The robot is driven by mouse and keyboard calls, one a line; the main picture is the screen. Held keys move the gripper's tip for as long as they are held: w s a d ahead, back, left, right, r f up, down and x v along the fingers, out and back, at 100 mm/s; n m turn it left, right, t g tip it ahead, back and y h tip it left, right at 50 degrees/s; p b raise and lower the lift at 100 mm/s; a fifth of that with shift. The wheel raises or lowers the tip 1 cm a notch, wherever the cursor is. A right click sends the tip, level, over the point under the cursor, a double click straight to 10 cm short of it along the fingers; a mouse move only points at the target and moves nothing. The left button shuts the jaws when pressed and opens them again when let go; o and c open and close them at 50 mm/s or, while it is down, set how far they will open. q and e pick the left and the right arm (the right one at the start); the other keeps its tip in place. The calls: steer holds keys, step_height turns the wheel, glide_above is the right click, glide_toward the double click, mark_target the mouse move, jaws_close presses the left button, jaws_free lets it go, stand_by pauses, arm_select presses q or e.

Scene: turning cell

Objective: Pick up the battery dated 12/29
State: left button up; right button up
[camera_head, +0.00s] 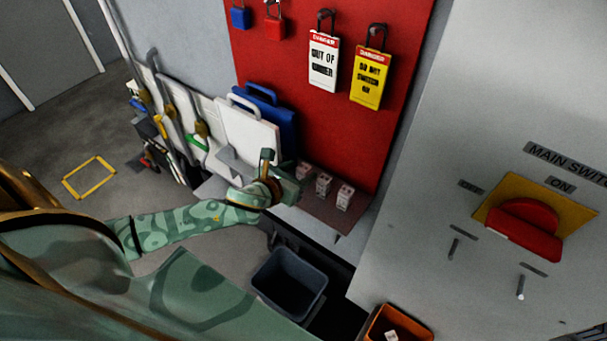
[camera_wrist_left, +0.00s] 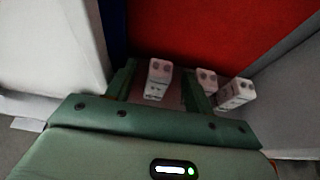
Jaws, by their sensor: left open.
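Three small white batteries stand in a row on a shelf at the foot of the red board: a left one (camera_head: 304,170), a middle one (camera_head: 323,183) and a right one (camera_head: 344,197). Their dates are too small to read. My left gripper (camera_head: 288,186) is at the left end of the row. In the left wrist view its open fingers (camera_wrist_left: 160,92) point at the nearest battery (camera_wrist_left: 158,75), which shows between them. The other two batteries (camera_wrist_left: 206,80) (camera_wrist_left: 235,94) are right of the right finger. My right gripper is out of view.
The red board (camera_head: 330,110) with hanging tags rises behind the shelf (camera_head: 335,217). White and blue cases (camera_head: 250,130) stand to the left. A grey bin (camera_head: 290,283) and an orange bin (camera_head: 400,325) are below. The main switch cabinet is right.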

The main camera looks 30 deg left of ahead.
mark_target(301, 172)
arm_select(q)
steer(key=x, duration=0.3)
steer(key=shift+f, duration=0.1)
steer(key=shift+s, duration=0.15)
steer(key=c, duration=1.1)
